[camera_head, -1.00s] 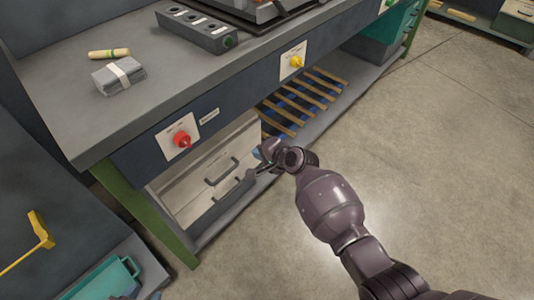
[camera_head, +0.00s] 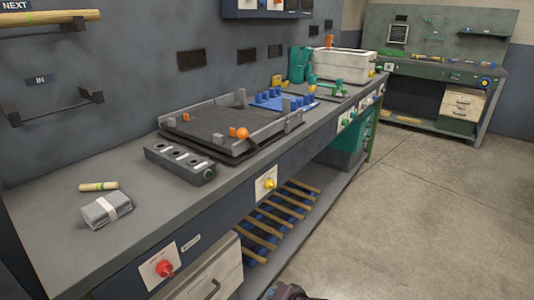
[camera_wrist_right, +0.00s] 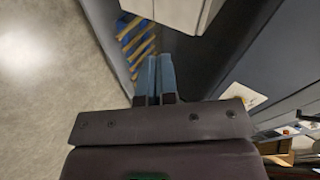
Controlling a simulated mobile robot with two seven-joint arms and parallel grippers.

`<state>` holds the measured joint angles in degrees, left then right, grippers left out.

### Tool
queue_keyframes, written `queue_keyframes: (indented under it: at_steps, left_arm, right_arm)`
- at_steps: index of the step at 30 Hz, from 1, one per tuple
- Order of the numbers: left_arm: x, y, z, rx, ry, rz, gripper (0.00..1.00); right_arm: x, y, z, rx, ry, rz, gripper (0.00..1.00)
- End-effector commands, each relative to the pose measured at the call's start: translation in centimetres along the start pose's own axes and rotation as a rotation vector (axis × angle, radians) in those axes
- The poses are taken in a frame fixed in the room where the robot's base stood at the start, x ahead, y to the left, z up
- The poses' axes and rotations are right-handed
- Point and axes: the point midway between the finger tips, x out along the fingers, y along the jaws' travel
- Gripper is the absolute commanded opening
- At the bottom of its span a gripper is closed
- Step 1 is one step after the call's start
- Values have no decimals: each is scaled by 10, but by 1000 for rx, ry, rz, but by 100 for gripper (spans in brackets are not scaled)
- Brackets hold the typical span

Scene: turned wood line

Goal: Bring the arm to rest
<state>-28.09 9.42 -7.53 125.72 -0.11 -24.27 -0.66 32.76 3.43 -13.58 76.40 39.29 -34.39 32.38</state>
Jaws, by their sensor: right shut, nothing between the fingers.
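My right gripper (camera_wrist_right: 155,78) shows in the right wrist view with its two blue-grey fingers side by side, shut and empty. Beyond the fingertips are the lower shelf with wooden slats (camera_wrist_right: 136,40) and a pale drawer front (camera_wrist_right: 180,10); nothing is seen touching the fingers. In the head view only a small dark part of my right arm (camera_head: 286,292) shows at the bottom edge, in front of the bench. My left gripper is in neither view.
The long grey workbench (camera_head: 60,235) runs from near left to far right. The concrete floor (camera_head: 420,220) at right is clear.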

Motion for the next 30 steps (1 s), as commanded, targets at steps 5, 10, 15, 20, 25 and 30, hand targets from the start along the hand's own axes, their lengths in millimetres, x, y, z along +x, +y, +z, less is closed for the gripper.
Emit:
queue_keyframes:
  at_steps: [5,10,15,20,25,30]
  left_arm:
    - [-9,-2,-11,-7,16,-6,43]
    - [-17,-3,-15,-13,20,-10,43]
    - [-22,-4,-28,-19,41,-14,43]
    - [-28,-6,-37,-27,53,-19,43]
    - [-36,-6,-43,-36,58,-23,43]
    - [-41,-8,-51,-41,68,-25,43]
  right_arm:
    - [-58,27,3,-129,94,48,0]
    - [-112,55,12,-252,168,112,0]
    - [-171,79,23,-380,233,189,0]
    - [-228,96,37,-503,282,270,0]
    - [-292,108,53,-638,319,366,0]
    - [-354,114,71,-772,340,466,0]
